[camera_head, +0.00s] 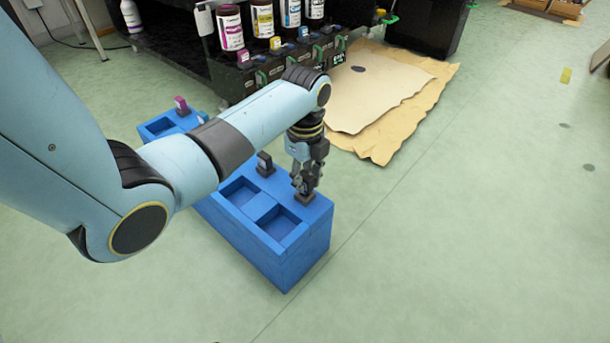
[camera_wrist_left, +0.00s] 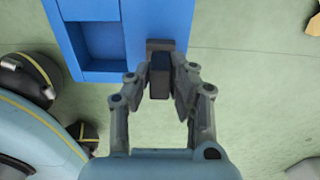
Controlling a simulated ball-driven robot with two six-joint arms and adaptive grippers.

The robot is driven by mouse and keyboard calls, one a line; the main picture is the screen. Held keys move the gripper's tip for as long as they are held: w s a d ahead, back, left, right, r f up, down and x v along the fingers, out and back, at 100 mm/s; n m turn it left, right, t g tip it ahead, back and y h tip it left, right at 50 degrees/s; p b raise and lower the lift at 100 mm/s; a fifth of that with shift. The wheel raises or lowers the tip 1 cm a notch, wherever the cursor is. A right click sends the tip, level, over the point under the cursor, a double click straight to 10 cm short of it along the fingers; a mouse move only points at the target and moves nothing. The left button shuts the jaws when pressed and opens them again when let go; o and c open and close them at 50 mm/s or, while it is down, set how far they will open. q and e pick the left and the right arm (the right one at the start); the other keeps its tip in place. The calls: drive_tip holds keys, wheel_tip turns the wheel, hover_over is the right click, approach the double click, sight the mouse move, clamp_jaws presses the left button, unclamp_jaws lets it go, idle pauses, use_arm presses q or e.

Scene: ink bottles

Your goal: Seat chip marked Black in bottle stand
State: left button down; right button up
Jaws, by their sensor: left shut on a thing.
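My left gripper (camera_head: 307,178) reaches down over the near right part of a blue block. It is shut on a small dark chip (camera_head: 306,198), which also shows between the fingers in the left wrist view (camera_wrist_left: 160,78). The chip is at the block's top near its right edge; I cannot tell whether it still touches the block. No marking on it is readable. The black bottle stand (camera_head: 226,82) is at the back, with several labelled bottles and coloured chips along its front. My right gripper is not in view.
The blue block (camera_head: 290,262) has open square recesses. Another dark chip (camera_head: 265,163) and a magenta chip (camera_head: 181,105) stand on it. Brown paper sheets (camera_head: 385,92) lie on the floor at the stand's right. The green floor at right is mostly clear.

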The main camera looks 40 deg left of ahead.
use_arm(q)
drive_tip(key=shift+f, duration=0.25)
drive_tip(key=shift+f, duration=0.4)
idle(0.3)
drive_tip(key=shift+f+p, duration=0.1)
drive_tip(key=shift+p, duration=0.35)
drive_tip(key=c, duration=1.1)
unclamp_jaws()
